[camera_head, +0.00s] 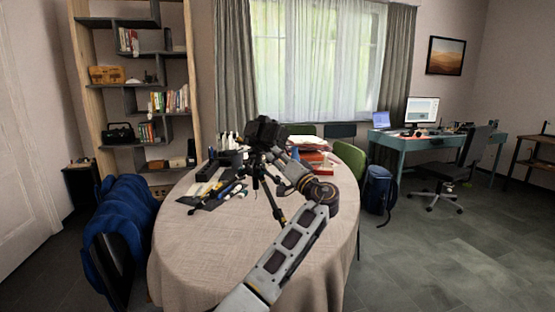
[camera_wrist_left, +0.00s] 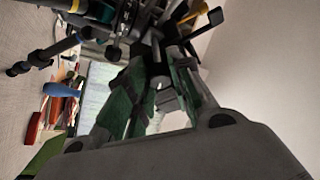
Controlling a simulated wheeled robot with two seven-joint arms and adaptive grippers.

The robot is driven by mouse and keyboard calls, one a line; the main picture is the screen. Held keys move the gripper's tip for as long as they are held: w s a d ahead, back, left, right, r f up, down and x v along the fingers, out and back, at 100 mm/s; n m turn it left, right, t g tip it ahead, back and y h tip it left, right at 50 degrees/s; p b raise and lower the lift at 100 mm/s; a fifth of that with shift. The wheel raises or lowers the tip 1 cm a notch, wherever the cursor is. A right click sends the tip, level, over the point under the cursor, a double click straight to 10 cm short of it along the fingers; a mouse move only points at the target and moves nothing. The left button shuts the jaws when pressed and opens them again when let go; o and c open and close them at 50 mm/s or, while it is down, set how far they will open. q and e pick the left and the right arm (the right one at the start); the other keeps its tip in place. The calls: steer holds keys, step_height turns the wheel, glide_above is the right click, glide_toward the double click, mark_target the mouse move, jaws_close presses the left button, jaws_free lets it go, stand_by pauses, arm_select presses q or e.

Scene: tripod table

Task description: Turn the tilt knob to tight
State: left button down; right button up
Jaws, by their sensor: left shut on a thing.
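A small black tripod (camera_head: 256,175) stands on the round table, with a dark camera (camera_head: 266,132) on top. My left gripper (camera_head: 272,158) reaches in at the tripod head, just below the camera. In the left wrist view my left gripper (camera_wrist_left: 160,68) has its green-padded fingers around a dark part of the tripod head, and I take this to be the tilt knob. The fingers and shadow hide most of the knob, so its setting cannot be told. A yellow-ended handle (camera_wrist_left: 194,13) sticks out above the fingers. My right gripper is not in view.
The table (camera_head: 200,255) has a beige cloth, bare in front. A dark mat (camera_head: 205,201) with pens and tools lies left of the tripod. Books and papers (camera_head: 310,150) lie behind it. A blue-draped chair (camera_head: 125,220) stands at the left, a green chair (camera_head: 350,158) at the right.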

arm_select(q)
steer(key=c, duration=1.3)
jaws_free()
steer(key=shift+o, duration=0.2)
steer(key=shift+d, duration=0.1)
steer(key=v, duration=0.7)
steer(key=shift+s+d, duration=0.1)
steer(key=shift+s, duration=0.05)
